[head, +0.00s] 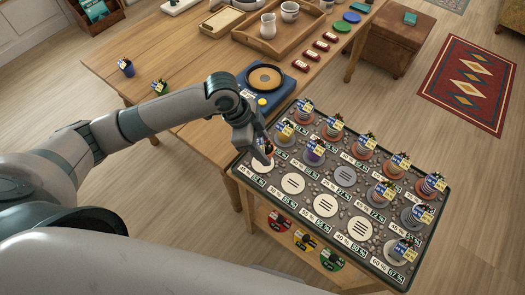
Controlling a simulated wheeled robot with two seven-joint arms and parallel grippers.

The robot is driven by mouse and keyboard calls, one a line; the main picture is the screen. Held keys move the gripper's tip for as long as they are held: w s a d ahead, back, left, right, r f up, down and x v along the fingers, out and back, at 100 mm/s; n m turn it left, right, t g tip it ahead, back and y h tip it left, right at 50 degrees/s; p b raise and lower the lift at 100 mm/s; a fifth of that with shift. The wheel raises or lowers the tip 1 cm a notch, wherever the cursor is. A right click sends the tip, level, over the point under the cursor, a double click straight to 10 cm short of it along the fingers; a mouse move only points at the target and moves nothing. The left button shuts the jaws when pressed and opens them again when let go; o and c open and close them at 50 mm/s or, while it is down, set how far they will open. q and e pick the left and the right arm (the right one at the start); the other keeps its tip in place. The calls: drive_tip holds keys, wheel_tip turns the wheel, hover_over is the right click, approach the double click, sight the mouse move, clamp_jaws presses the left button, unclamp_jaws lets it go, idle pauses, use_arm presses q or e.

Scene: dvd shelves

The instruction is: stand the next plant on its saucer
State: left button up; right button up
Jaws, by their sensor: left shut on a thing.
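My left gripper (259,150) is shut on a small potted plant (267,147) at the left corner of the tray. The gripper partly hides this plant. It is at a white saucer (262,169); I cannot tell whether the pot touches it. Other white saucers (292,184), (325,206), (360,228) and a grey saucer (345,176) are bare. Several potted plants with tags stand on other saucers, such as a yellow pot (284,134) and a purple pot (314,154). Two more plants, one in a blue pot (127,69) and one (160,87), stand on the wooden table. My right gripper is out of view.
The dark pebbled tray (400,285) has percentage labels by its saucers. A blue device with a round plate (264,77) stands just behind it. A wooden tray with jugs (268,32), red items (300,66) and coloured discs (342,27) are farther back. The table's left part is mostly clear.

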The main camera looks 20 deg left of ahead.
use_arm(q)
drive_tip(key=shift+w+a+f, duration=0.4)
drive_tip(key=shift+w, duration=0.1)
wheel_tip(320, 180, down, 3)
drive_tip(key=shift+f+p, duration=0.15)
drive_tip(key=shift+p, duration=0.5)
drive_tip(key=shift+f, duration=0.35)
drive_tip(key=shift+f, duration=0.15)
drive_tip(key=o, duration=1.2)
drive_tip(key=shift+c, duration=0.2)
